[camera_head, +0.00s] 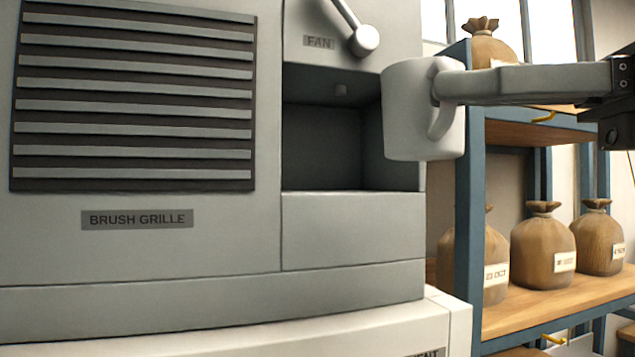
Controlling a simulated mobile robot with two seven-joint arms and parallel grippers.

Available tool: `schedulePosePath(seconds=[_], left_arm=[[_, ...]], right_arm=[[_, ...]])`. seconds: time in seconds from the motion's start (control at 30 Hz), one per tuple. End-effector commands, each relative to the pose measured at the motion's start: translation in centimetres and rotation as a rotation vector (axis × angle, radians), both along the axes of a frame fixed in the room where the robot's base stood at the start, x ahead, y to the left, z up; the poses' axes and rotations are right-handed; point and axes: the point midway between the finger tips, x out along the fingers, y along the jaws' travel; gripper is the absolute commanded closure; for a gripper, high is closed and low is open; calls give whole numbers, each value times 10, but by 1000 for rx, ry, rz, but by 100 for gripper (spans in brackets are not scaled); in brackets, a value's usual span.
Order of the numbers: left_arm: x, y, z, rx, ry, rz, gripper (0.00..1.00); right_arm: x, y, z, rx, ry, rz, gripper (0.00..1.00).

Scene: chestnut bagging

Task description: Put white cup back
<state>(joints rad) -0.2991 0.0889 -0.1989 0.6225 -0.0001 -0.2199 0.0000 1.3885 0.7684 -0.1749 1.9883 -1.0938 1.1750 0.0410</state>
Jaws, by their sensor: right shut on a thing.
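The white cup (408,115) hangs in the air in front of the right edge of the grey machine, slightly tilted, with its handle on the right. My right gripper (450,88) comes in from the right and is shut on the cup at its handle side. The fingers hide part of the handle and of the cup's wall. The inside of the cup cannot be seen. My left gripper is not in view.
The grey machine (345,225) has a dark recess (325,140) left of the cup, a fan lever (364,40) above and a brush grille (135,100). A blue-framed shelf (469,200) with several tied brown sacks (543,247) stands close behind the cup on the right.

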Motion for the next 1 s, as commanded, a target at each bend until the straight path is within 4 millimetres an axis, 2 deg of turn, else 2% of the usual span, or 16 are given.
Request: schedulePosePath(seconds=[0.07, 0.17, 0.43, 0.7, 0.83, 1.0], left_arm=[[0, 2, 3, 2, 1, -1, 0], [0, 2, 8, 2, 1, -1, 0], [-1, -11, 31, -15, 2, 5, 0], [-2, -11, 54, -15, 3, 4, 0], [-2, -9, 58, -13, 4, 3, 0], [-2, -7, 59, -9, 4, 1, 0]], right_arm=[[1, 1, 5, 1, 2, 4, 100], [15, 8, 7, 2, 5, 8, 100], [83, 36, 8, 4, 6, 8, 100], [144, 61, 7, 3, 3, 6, 100], [158, 67, 6, 2, 1, 5, 100], [163, 69, -1, 0, 1, 4, 100]])
